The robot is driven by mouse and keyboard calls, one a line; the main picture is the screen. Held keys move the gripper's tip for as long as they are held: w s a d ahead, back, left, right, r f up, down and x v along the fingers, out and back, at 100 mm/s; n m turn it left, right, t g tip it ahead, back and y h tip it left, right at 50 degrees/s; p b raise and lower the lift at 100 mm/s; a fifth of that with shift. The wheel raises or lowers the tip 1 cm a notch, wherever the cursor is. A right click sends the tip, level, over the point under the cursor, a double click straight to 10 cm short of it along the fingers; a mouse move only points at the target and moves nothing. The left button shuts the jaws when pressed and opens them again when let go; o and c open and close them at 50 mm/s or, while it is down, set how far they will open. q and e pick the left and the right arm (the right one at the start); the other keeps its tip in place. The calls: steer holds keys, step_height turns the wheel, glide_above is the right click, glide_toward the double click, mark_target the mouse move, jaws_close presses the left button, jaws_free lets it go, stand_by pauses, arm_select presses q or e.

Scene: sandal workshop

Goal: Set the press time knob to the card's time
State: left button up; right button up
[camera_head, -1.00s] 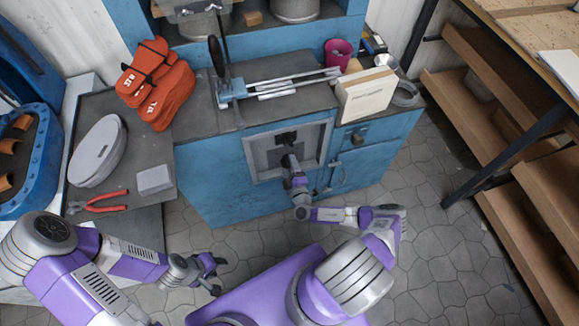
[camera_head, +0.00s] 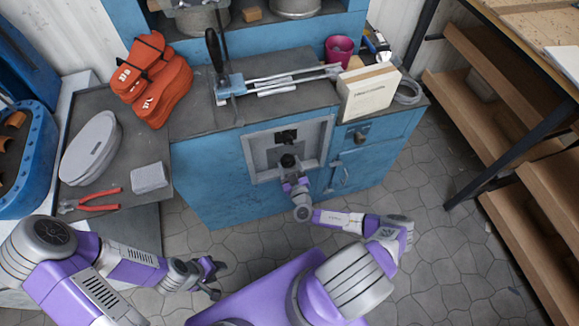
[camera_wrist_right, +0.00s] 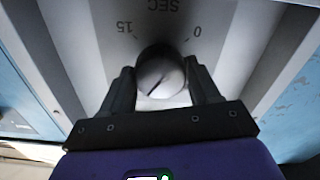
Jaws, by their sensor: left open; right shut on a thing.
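The round grey time knob (camera_wrist_right: 160,76) sits on the press's panel, with a dark line across its face slanting down to the left. The panel (camera_wrist_right: 110,12) carries upside-down marks: "15" upper left, "0" upper right, "SEC" at the top. My right gripper (camera_wrist_right: 162,88) is shut on the knob, one finger on each side. In the head view, my right gripper (camera_head: 289,170) reaches the framed panel on the blue cabinet front. My left gripper (camera_head: 211,278) is open and empty, low in front of the side table. A pale, upright block-like card (camera_head: 368,95) stands on the cabinet; its print is unreadable.
The blue cabinet (camera_head: 205,185) bears a lever tool (camera_head: 228,85) and a pink cup (camera_head: 338,50). Orange sandal parts (camera_head: 155,85) lie to the left. The side table holds red pliers (camera_head: 95,201) and a grey block (camera_head: 150,177). Wooden shelves (camera_head: 500,110) stand right.

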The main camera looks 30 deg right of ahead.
steer(key=shift+m+b, duration=0.35)
steer(key=shift+m, duration=0.85)
steer(key=o, duration=1.1)
steer(key=shift+c, duration=0.2)
steer(key=p+v, duration=0.2)
steer(key=v, duration=0.5)
steer(key=shift+s, duration=0.3)
